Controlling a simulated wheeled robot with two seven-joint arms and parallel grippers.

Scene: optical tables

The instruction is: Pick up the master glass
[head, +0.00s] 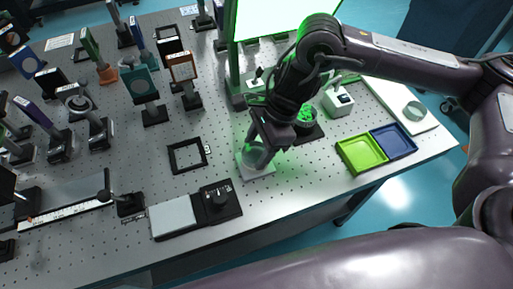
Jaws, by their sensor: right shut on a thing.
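My right gripper (268,150) reaches down to the optical table and is shut on a clear round glass, which I take to be the master glass (255,157). The glass is at a small pale square base (258,171) near the middle of the table's front part. The fingers and wrist cover part of the glass. I cannot tell whether the glass touches the base or is just above it. My left gripper is not in view.
A black square frame (188,156) and a scale-like device with a knob (219,201) lie left of my gripper. Green (361,154) and blue (393,141) trays sit right. Mounted optics fill the left, and a bright green-lit screen (285,18) stands behind.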

